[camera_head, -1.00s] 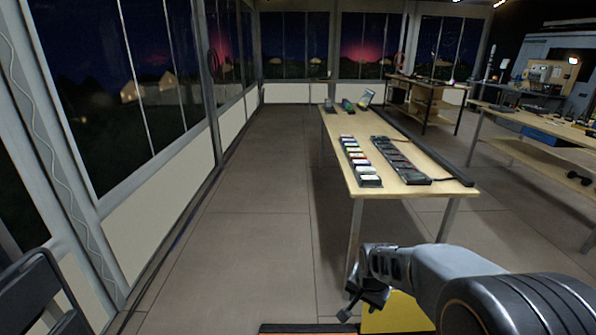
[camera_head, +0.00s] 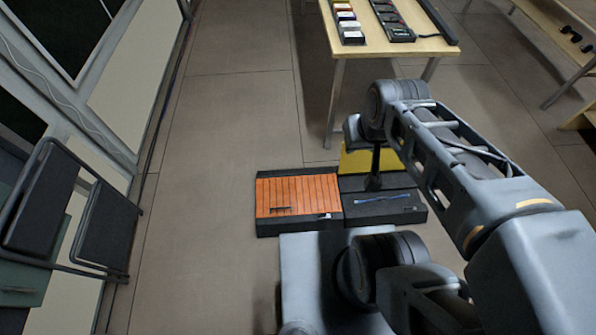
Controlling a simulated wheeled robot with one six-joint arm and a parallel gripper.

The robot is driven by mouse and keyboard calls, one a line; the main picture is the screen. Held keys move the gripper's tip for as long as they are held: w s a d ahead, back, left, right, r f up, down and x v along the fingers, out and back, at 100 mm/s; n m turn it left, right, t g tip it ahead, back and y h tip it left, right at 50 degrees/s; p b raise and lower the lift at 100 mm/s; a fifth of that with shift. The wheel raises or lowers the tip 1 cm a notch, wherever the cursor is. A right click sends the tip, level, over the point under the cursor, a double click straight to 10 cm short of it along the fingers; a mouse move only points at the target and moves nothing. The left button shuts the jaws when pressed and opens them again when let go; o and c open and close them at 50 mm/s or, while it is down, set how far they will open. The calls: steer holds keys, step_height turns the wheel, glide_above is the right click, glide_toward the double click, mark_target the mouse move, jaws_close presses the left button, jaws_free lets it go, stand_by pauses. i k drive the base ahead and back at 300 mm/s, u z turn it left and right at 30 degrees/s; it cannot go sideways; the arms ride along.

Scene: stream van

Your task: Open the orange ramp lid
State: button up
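The orange ramp lid (camera_head: 298,190) is a slatted panel lying flat in the left half of a low black case (camera_head: 300,228) on the floor. It looks shut, with a small dark slot near its front edge and a small pale piece at its front right corner. My gripper (camera_head: 374,182) points down over the black right half of the case, to the right of the lid and apart from it. The fingers are dark and small, so their opening cannot be made out. A yellow panel (camera_head: 366,160) stands behind the right half, partly hidden by my arm.
A blue strip (camera_head: 385,199) lies on the right half of the case. A wooden table (camera_head: 430,48) with black trays stands beyond it. A dark-framed chair (camera_head: 105,225) is at the left by the wall. The floor (camera_head: 235,110) left of the table is clear.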

mark_target(310, 195)
steer(key=k, duration=1.2)
steer(key=u, duration=0.9)
steer(key=i, duration=1.55)
steer(key=z, duration=0.5)
